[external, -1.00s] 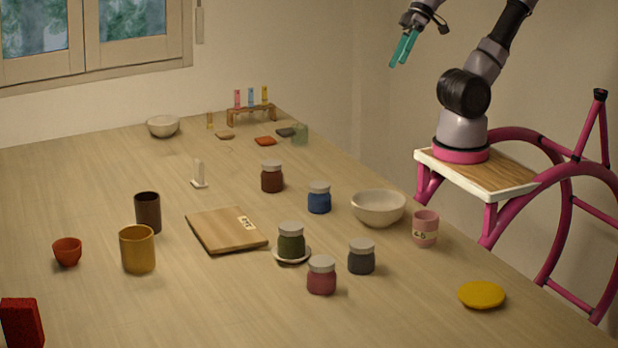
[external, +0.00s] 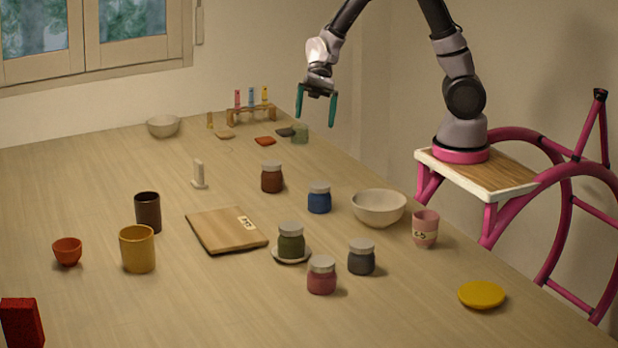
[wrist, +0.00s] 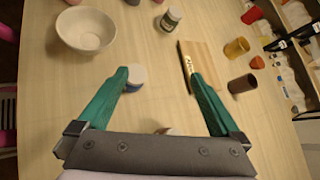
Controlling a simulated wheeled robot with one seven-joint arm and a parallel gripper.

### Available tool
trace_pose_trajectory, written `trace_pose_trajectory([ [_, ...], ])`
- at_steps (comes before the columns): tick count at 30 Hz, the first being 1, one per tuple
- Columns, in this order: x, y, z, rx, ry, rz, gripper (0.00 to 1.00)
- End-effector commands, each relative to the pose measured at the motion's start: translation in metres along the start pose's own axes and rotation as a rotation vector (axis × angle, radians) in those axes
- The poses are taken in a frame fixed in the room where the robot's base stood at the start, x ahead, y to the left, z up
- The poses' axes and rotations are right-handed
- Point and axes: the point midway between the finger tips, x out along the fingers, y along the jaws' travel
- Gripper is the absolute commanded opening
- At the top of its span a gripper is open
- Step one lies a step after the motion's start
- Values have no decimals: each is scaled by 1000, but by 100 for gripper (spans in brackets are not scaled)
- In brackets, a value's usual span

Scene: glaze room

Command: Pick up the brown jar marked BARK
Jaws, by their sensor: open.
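The brown jar (external: 272,179) has a pale lid and stands upright on the table, behind the blue jar (external: 319,199). No BARK marking is readable on it. My gripper (external: 316,119) is open and empty, pointing down in the air above the table's far right part. In the external picture it is above and to the right of the brown jar. In the wrist view my gripper (wrist: 159,76) spreads over bare table, with the blue jar (wrist: 136,80) beside the left finger.
A cream bowl (external: 378,208), green jar (external: 291,243), grey jar (external: 361,258) and rose jar (external: 321,277) stand nearer the front. A wooden board (external: 222,229) lies left of them. Bare table surrounds the brown jar.

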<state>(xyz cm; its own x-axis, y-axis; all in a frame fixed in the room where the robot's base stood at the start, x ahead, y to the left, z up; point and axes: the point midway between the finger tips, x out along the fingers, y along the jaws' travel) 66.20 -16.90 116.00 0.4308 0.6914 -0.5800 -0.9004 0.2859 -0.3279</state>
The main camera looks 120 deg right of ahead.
Motion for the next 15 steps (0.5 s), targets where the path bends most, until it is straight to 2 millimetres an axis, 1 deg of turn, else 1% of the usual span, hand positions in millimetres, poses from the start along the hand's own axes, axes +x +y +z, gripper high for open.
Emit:
trace_pose_trajectory([
  [1,2,-6,-29,100,-26,-43,100],
  [2,2,-10,-44,150,-40,-71,100],
  [3,2,-15,-63,216,-60,-110,100],
  [5,2,-20,-92,308,-85,-167,100],
  [6,1,-22,-111,363,-99,-204,100],
  [9,-1,-25,-150,477,-127,-282,100],
  [12,-3,-25,-177,549,-144,-337,100],
  [15,-3,-24,-190,584,-152,-365,100],
])
